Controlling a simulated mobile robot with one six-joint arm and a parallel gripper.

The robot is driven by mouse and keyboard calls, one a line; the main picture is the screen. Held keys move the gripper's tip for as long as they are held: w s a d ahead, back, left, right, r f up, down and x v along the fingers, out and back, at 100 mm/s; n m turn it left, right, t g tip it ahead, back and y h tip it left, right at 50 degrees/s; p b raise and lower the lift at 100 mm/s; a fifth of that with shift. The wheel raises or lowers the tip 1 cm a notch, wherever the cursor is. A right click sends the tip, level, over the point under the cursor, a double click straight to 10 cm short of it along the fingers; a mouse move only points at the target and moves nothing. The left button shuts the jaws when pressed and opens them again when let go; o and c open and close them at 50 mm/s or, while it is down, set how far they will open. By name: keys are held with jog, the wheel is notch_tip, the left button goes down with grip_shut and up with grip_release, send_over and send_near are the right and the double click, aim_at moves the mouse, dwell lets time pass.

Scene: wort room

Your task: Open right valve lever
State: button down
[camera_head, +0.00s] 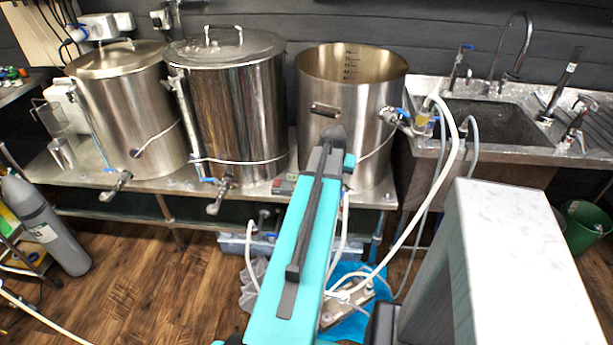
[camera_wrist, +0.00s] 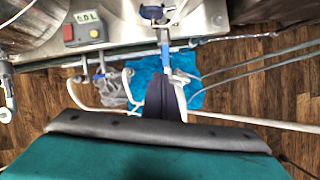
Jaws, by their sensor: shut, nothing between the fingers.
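The right kettle (camera_head: 360,100) is a tall open steel pot on the bench. Its valve (camera_wrist: 153,12) shows at the top of the wrist view, with a blue lever (camera_wrist: 165,48) pointing down the picture toward my gripper. In the head view my teal arm hides this valve. My gripper (camera_wrist: 164,84) is shut and empty, its dark fingers at the lower end of the lever. I cannot tell whether they touch it. In the head view the dark end of my arm is in front of the right kettle.
Two lidded kettles (camera_head: 228,100) (camera_head: 122,105) with blue-handled valves stand to the left. A red-buttoned box (camera_wrist: 85,30) is left of the valve. White hoses (camera_head: 425,205) hang at the right, below the sink (camera_head: 500,120). A blue sheet (camera_wrist: 150,75) lies below.

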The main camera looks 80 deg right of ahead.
jog(key=w+a+f+m+y, duration=0.1)
jog(key=w+a+f, duration=0.3)
jog(key=w, duration=0.3)
jog(key=w+a+f+m+y, duration=0.1)
jog(key=w+a+f, duration=0.3)
jog(key=w, duration=0.3)
jog(key=w+a+f+m, duration=0.2)
jog(key=w+a+f, duration=0.25)
jog(key=w, duration=0.25)
jog(key=w+a+f+m+y, duration=0.1)
jog(key=w+a+f+m, duration=0.1)
jog(key=w+a+f, duration=0.6)
jog(key=w+a+f+m+y, duration=0.1)
jog(key=w+a, duration=0.3)
jog(key=a, duration=0.7)
jog(key=a+f+m+g+y, duration=0.15)
jog(key=a+f, duration=0.25)
jog(key=a, duration=0.7)
jog(key=a+f+m+g, duration=0.1)
jog(key=a+f+m, duration=0.25)
jog(key=a, duration=0.75)
jog(key=s+a+f+m+g, duration=0.1)
jog(key=s+a+f+m, duration=0.1)
jog(key=s+a, duration=0.3)
jog(key=s+a+f+m+g+h, duration=0.1)
jog(key=s+a+f, duration=0.3)
jog(key=a, duration=0.8)
jog(key=shift+s+f+m+g, duration=0.25)
jog(key=shift+s+m+g, duration=0.1)
jog(key=shift+s+m, duration=0.6)
